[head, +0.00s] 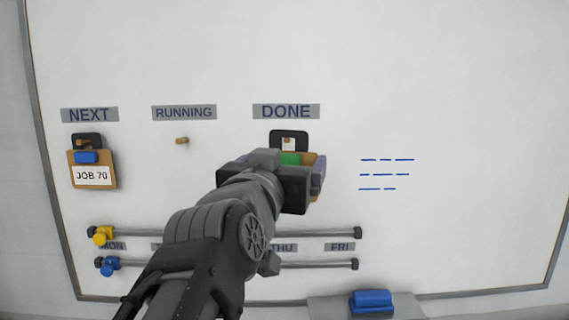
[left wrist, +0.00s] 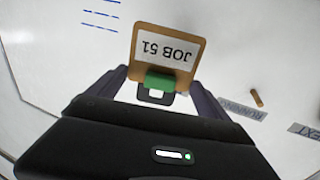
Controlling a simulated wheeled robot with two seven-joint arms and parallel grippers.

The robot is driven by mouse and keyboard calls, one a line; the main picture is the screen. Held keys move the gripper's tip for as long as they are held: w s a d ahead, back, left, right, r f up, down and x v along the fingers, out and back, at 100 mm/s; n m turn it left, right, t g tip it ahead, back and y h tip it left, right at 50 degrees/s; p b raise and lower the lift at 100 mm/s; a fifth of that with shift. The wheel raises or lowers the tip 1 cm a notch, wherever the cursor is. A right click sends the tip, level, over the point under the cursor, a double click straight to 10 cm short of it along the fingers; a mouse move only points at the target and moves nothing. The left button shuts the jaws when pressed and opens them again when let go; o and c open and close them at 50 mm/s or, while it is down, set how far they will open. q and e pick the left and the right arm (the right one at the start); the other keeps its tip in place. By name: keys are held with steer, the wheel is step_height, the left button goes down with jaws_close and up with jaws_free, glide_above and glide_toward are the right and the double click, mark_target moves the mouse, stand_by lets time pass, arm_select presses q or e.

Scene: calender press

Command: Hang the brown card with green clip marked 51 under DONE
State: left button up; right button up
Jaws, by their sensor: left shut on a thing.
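The brown card (left wrist: 167,60) with a green clip (left wrist: 160,82) shows in the left wrist view, its white label reading JOB 51, upside down there. My left gripper (head: 290,172) is shut on the card, below the DONE label (head: 286,111). In the head view the gripper and arm hide most of the card; the green clip (head: 291,158) and the dark hanger loop (head: 289,137) above it show. A peg end seems to show within the loop; I cannot tell whether the loop is on the peg. My right gripper is not in view.
Under NEXT (head: 90,115) hangs a brown card (head: 93,178) with a blue clip, JOB 70. The peg (head: 181,140) under RUNNING is bare. Two rails (head: 310,233) with yellow and blue sliders run below. A blue eraser (head: 372,299) lies on the ledge.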

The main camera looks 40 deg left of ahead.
arm_select(q)
steer(key=w+a+f, duration=0.1)
steer(key=w+a, duration=0.4)
steer(key=w, duration=0.2)
steer(key=shift+w+a+f+p, duration=0.3)
steer(key=shift+a, duration=0.1)
stand_by(0.6)
stand_by(0.5)
steer(key=o, duration=1.1)
steer(key=b+v, duration=0.3)
steer(key=v, duration=0.5)
